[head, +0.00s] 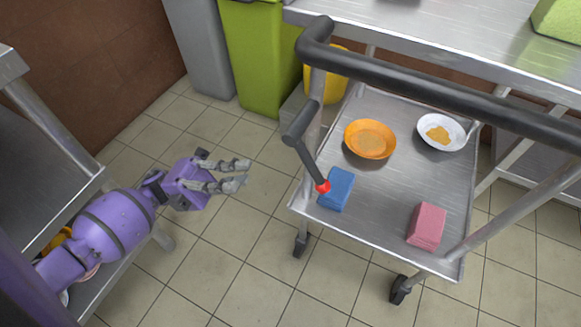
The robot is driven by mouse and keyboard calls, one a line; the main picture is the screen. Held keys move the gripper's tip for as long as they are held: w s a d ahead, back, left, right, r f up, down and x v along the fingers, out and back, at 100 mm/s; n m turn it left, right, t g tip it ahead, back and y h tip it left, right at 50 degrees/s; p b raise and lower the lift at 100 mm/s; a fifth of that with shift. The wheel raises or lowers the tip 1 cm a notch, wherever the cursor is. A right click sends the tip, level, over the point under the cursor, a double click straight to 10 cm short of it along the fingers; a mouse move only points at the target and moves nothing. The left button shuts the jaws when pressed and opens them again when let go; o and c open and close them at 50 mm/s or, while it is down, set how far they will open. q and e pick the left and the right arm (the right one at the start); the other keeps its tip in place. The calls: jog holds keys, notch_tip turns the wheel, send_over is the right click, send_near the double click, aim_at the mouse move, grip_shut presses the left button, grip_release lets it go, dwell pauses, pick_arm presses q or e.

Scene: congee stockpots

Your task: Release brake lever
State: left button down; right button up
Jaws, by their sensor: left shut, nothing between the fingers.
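The brake lever (309,163) is a thin dark rod with a red tip (323,186). It hangs down at a slant from a dark cylindrical mount (300,121) beside the left post of the metal cart (385,205). The red tip overlaps the edge of a blue block in the picture; I cannot tell if they touch. My left gripper (243,173), on a purple arm from the left, is shut and empty. It is over the tiled floor, left of the cart and apart from the lever. My right gripper is not in view.
The cart's black push bar (440,92) crosses above its tray. An orange bowl (370,139), a white bowl (441,132), a blue block (338,188) and a pink block (427,226) sit on it. A green bin (258,60) stands behind. Floor between gripper and cart is clear.

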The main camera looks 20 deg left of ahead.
pick_arm(q)
send_near(310, 164)
jog(key=d, duration=0.2)
jog(key=w+d, duration=0.1)
jog(key=d+r, duration=0.1)
jog(key=d, duration=0.1)
jog(key=shift+w+d+r+b, duration=0.1)
jog(key=shift+w+d+b, duration=0.2)
jog(key=shift+b, duration=0.1)
jog(key=shift+d+t+h, duration=0.3)
jog(key=shift+h, duration=0.1)
